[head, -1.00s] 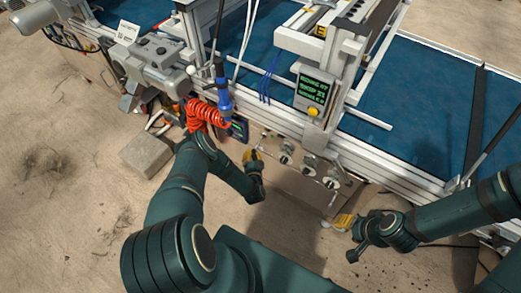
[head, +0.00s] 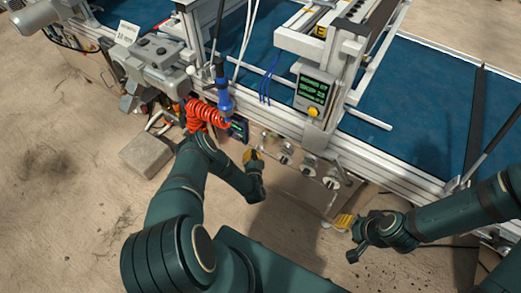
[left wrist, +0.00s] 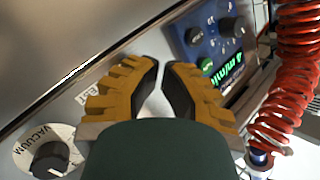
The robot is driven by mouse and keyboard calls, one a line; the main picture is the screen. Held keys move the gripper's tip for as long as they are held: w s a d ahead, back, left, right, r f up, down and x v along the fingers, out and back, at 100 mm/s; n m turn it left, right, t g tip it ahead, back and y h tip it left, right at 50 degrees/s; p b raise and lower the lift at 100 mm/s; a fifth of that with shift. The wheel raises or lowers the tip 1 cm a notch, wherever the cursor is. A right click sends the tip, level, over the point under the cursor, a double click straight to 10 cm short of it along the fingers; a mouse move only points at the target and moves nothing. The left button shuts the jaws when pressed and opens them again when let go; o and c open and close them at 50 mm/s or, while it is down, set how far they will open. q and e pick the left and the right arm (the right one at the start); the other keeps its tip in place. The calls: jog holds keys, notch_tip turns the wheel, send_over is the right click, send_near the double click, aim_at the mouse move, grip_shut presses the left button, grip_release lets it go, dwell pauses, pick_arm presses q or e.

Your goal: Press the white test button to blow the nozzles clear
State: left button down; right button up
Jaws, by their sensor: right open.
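My left gripper (head: 254,158) is at the seeder's front panel. In the left wrist view its two yellow fingers (left wrist: 161,66) point at the metal panel (left wrist: 95,60) with their tips close together and nothing seen between them. A small white label (left wrist: 82,97) with dark letters is partly covered by the left finger. I cannot make out the white test button; the fingers may hide it. My right gripper (head: 347,221) is open and empty, low in front of the machine, away from the panel.
A blue control box (left wrist: 215,40) with knobs and a green display is just right of the left fingers. A coiled red hose (head: 204,117) hangs beside it. A vacuum knob (left wrist: 50,158) is at lower left. A concrete block (head: 145,155) lies on the sandy ground.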

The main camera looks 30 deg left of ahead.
pick_arm(q)
jog(key=shift+w, duration=0.2)
dwell(0.4)
jog(key=shift+w, duration=0.25)
jog(key=shift+w, duration=0.5)
dwell(1.0)
jog(key=shift+s, duration=0.1)
jog(key=shift+s+p, duration=0.5)
jog(key=shift+s, duration=0.45)
jog(key=s, duration=0.1)
jog(key=s+p, duration=0.1)
jog(key=s, duration=0.1)
jog(key=s+p, duration=0.1)
jog(key=shift+s+a, duration=0.25)
jog(key=shift+s, duration=0.15)
